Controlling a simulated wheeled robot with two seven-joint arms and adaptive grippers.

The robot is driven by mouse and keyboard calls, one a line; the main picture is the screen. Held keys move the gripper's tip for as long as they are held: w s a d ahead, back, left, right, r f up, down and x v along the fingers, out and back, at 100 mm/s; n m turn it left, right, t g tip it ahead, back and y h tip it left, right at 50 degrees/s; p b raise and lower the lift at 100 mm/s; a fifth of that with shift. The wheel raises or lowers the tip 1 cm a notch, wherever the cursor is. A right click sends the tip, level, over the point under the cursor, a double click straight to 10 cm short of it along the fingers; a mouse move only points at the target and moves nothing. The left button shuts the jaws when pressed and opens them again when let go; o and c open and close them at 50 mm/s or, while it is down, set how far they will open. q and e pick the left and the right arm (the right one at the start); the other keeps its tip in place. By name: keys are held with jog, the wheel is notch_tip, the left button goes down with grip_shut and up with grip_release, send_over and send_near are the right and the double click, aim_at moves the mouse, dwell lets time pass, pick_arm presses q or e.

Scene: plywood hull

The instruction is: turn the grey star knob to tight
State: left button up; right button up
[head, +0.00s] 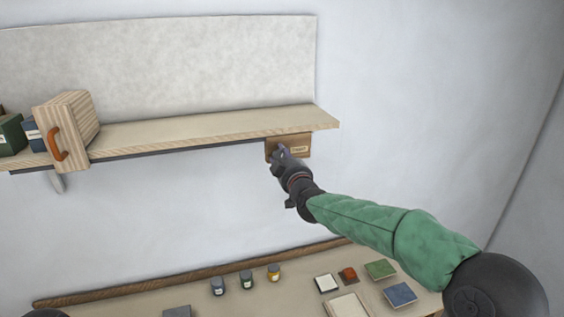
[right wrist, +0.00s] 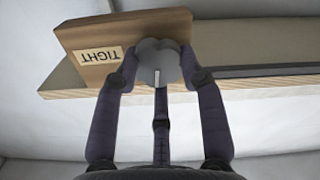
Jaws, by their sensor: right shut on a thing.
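The grey star knob (right wrist: 158,62) sits on a brown wooden block (right wrist: 90,40) in the right wrist view. A label reading TIGHT (right wrist: 101,57) is on the block beside the knob, upside down in this view. A pale mark shows on the knob's face, pointing toward the bottom of the picture, not toward the label. My right gripper (right wrist: 160,75) is shut on the knob, with fingers on both sides of it. In the head view my right gripper (head: 281,156) reaches the block (head: 303,144) under the shelf's right end and hides the knob. My left gripper is not in view.
The block hangs under a wooden shelf (head: 215,128). A wooden box with an orange handle (head: 70,125) and dark boxes stand at the shelf's left. Below, a table (head: 120,305) holds small jars (head: 246,280) and several coloured squares (head: 381,270). Open wall lies between.

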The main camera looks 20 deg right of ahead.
jog(key=m+b, duration=0.2)
jog(key=m, duration=0.1)
jog(key=shift+f, duration=0.15)
jog(key=m+b, duration=0.2)
jog(key=m, duration=0.3)
jog(key=shift+d+b, duration=0.15)
jog(key=shift+b, duration=0.25)
jog(key=m+b, duration=0.2)
jog(key=m, duration=0.2)
jog(key=shift+d+m+b, duration=0.1)
jog(key=shift+m+b, duration=0.5)
jog(key=shift+m, duration=1.4)
jog(key=o, duration=0.9)
jog(key=shift+s, duration=0.1)
